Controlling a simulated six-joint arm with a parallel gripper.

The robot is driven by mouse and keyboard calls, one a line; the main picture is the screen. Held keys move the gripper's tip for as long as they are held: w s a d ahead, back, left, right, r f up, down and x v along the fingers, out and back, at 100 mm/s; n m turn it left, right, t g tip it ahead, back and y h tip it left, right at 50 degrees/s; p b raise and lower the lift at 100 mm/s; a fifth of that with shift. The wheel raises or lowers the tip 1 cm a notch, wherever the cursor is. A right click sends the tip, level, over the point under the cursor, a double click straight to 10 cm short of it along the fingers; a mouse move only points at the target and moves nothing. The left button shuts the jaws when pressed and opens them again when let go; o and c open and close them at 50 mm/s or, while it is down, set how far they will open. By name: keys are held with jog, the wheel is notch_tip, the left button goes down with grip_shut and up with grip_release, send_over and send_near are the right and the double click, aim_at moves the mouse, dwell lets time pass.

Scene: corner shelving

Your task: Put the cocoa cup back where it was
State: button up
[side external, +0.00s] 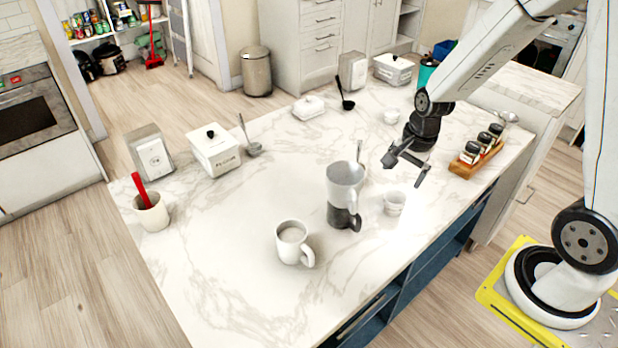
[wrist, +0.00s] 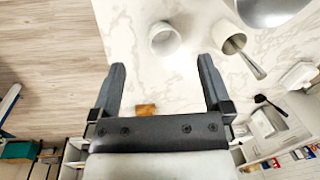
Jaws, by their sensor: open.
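No cup is clearly marked as cocoa. A white mug (side external: 291,240) with a pale filling stands at the front of the marble island, its handle at right. Behind it, a tall white vessel (side external: 344,183) appears stacked on a dark mug (side external: 341,217). A small white cup (side external: 394,204) stands to their right; it also shows in the wrist view (wrist: 164,42). A cup with a spoon (wrist: 229,36) is mostly hidden behind the stack in the side view. My gripper (side external: 405,173) is open and empty above the island; its fingers (wrist: 162,64) are apart from the small cup.
The island top (side external: 240,290) is clear at front left. A spice rack (side external: 474,156) with jars stands at right. A red-handled utensil cup (side external: 152,212), napkin holder (side external: 150,154) and white canister (side external: 214,151) line the left.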

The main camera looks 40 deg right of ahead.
jog(key=s+a+r+n, duration=0.2)
jog(key=a+n, duration=0.1)
jog(key=n, duration=0.5)
jog(key=s+a+r+n+t, duration=0.1)
jog(key=s+a+n, duration=0.2)
jog(key=n, duration=0.4)
jog(key=shift+s+a+r+n, duration=0.15)
jog(key=shift+a+r+n, duration=0.25)
jog(key=shift+a, duration=0.25)
